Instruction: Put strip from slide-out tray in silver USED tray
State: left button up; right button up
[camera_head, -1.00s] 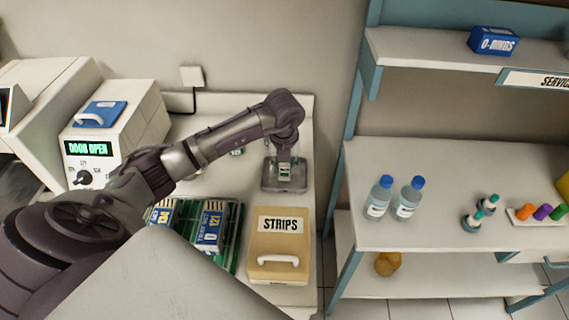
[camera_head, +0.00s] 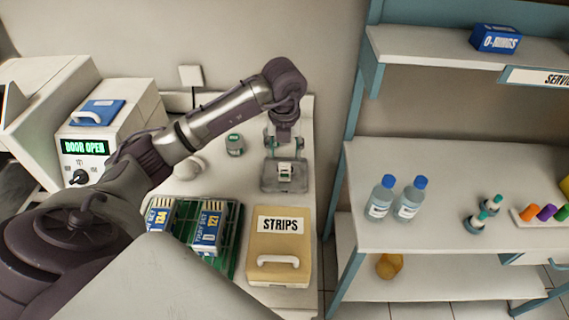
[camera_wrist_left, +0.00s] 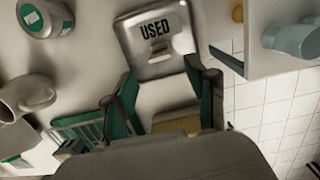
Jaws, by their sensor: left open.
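The silver USED tray (camera_head: 270,183) stands on the white counter near the wall, and its label faces up in the left wrist view (camera_wrist_left: 181,68). A small pale strip (camera_head: 285,170) lies in the tray; it also shows near the label in the left wrist view (camera_wrist_left: 159,48). My left gripper (camera_head: 285,146) is open and empty just above the tray, its fingers spread to either side of the strip and apart from it. In the left wrist view the open fingers (camera_wrist_left: 160,70) point at the tray. My right gripper is in neither view.
A tan STRIPS box (camera_head: 279,250) and a green rack (camera_head: 232,225) with blue packs stand in front of the tray. A green-lidded jar (camera_head: 235,146) and a white mug (camera_head: 191,168) are to its left. A teal-framed shelf (camera_head: 352,180) stands to the right.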

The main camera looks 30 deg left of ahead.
pick_arm(q)
jog(key=r, duration=0.5)
jog(key=shift+s+d+r+b, duration=0.1)
jog(key=shift+s+d+b, duration=0.05)
jog(key=shift+s+b, duration=0.2)
